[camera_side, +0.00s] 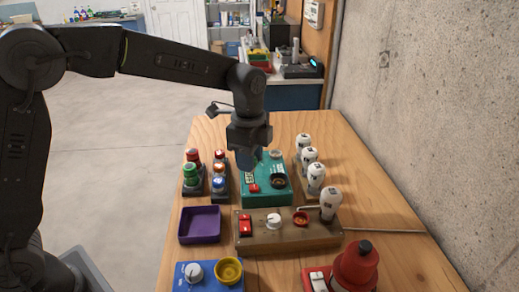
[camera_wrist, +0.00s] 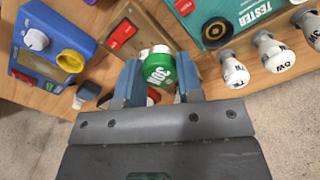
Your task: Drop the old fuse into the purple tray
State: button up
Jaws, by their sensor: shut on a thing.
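My gripper (camera_side: 247,163) is above the left part of the teal tester box (camera_side: 265,195) in the side view. In the wrist view its blue-grey fingers (camera_wrist: 159,84) are shut on a green fuse (camera_wrist: 158,67) with white lettering, seen upside down. The held fuse is mostly hidden in the side view. The purple tray (camera_side: 199,238) stands empty on the wooden table, in front and to the left of my gripper. The tray is not seen in the wrist view.
A wooden panel (camera_side: 285,247) with a red switch and white knob lies right of the tray. A blue box (camera_side: 200,279) with a yellow cup is in front. Several white bulb-shaped pieces (camera_side: 316,175) stand at right. Coloured fuses (camera_side: 190,172) stand behind the tray. A red object (camera_side: 355,270) sits front right.

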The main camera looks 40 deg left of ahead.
jog(key=s+a+f, duration=0.5)
jog(key=s+f, duration=0.2)
jog(key=s, duration=0.4)
jog(key=shift+s+d+f, duration=0.1)
jog(key=shift+f, duration=1.35)
jog(key=shift+s+d+f, duration=0.1)
jog(key=shift+f, duration=1.3)
jog(key=o, duration=1)
jog(key=shift+r, duration=0.1)
notch_tip(320, 180, up, 14)
